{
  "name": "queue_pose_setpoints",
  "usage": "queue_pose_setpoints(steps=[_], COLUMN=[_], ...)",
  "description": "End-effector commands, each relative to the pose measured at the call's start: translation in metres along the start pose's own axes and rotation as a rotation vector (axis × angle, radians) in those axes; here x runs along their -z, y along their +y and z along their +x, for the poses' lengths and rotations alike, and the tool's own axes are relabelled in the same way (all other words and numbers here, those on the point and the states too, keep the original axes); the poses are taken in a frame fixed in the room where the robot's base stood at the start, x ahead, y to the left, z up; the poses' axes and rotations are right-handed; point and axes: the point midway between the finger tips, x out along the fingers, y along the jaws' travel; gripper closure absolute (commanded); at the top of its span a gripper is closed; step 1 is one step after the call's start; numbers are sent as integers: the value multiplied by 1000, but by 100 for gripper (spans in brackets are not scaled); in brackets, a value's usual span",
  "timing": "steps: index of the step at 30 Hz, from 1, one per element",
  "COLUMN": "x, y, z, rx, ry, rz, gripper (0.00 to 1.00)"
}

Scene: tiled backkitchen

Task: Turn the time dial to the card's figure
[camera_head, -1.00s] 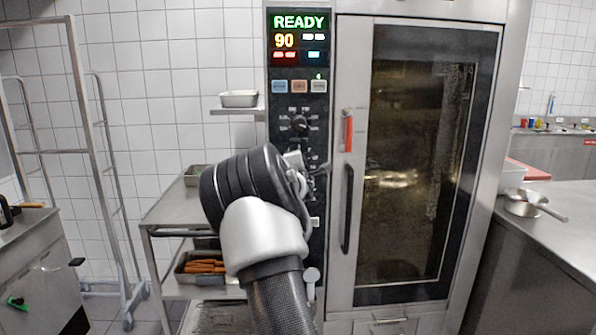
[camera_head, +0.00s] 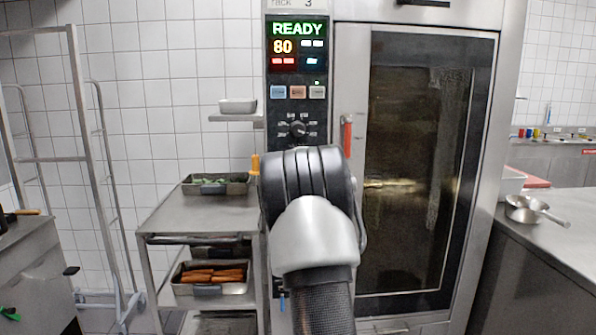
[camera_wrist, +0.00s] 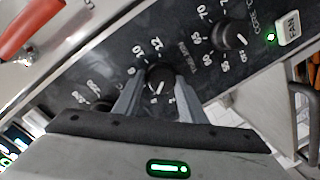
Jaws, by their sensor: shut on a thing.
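The time dial (camera_wrist: 160,76), a dark round knob with a white pointer line, sits on the black oven panel in the wrist view. Printed figures around it include 8, 10 and 12. My gripper (camera_wrist: 158,88) has one finger on each side of the dial and is shut on it. In the head view my arm hides the dial and the gripper. The oven display (camera_head: 297,42) reads READY and 80. No card with a figure is clearly readable; a small label (camera_head: 290,4) at the oven's top edge is cut off and ends in 3.
In the wrist view another dial (camera_wrist: 229,36) and a FAN button (camera_wrist: 288,27) lie to the right, and a partly hidden dial (camera_wrist: 103,104) to the left. A red handle (camera_head: 346,134) stands beside the oven door (camera_head: 420,190). A steel trolley (camera_head: 205,215) with trays is at left.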

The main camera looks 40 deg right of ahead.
Motion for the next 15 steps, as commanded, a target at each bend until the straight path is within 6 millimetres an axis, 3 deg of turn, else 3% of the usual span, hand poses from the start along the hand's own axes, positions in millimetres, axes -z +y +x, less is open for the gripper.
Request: queue_pose_setpoints(steps=[15], x=[-6], y=[-4], z=[0], rx=[46], ry=[28], rz=[489], gripper=[85])
